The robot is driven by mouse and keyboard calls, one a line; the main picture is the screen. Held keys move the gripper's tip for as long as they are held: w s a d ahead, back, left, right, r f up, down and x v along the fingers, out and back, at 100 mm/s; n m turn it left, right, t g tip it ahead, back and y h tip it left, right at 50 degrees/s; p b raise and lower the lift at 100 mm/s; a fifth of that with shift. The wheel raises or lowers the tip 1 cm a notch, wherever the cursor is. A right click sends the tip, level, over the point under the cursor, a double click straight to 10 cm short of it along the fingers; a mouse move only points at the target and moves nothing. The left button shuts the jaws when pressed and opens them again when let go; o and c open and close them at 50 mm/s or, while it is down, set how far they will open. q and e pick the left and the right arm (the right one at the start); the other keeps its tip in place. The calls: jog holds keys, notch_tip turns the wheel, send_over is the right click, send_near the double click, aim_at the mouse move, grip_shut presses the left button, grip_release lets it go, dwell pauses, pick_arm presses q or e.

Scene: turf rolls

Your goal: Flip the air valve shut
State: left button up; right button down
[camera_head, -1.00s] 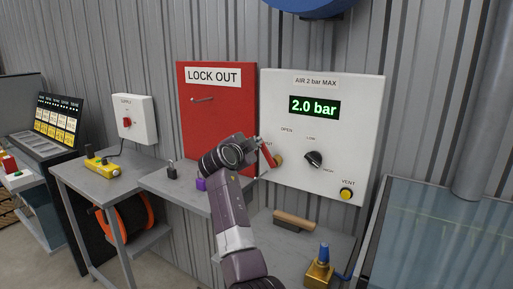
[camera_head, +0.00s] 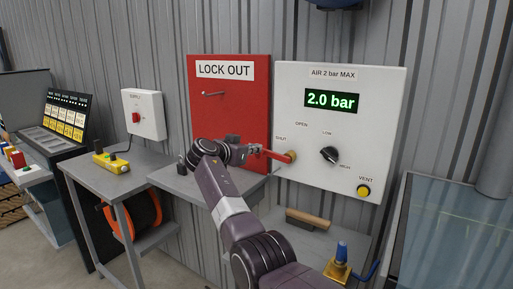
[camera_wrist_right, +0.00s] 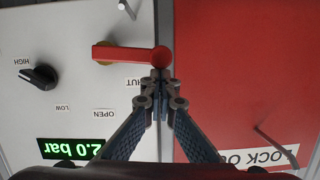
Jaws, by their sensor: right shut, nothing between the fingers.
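The air valve is a red lever (camera_head: 275,154) on a brass hub at the lower left of the white air panel (camera_head: 390,140). It points left, level or nearly so, just below the SHUT label. In the right wrist view, which is upside down, the lever (camera_wrist_right: 128,54) lies flat, with its round end near the panel's edge. My right gripper (camera_head: 251,148) is shut and empty at the lever's free end. In the wrist view its fingertips (camera_wrist_right: 160,75) are at that round end, seemingly touching it, on the SHUT label's side. My left gripper is not in view.
The display (camera_head: 332,99) reads 2.0 bar. Beside the lever are a black LOW/HIGH knob (camera_head: 329,155) and a yellow VENT button (camera_head: 364,191). The red LOCK OUT board (camera_head: 240,110) hangs left of the panel. A grey shelf (camera_head: 180,181) lies below my wrist.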

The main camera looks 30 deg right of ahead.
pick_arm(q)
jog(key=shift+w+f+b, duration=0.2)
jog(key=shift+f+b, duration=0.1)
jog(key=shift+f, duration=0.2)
pick_arm(e)
jog(key=shift+w+a+f, duration=0.1)
jog(key=shift+w+f, duration=0.05)
jog(key=shift+f, duration=0.4)
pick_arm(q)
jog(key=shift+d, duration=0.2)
pick_arm(e)
jog(key=shift+f, duration=0.1)
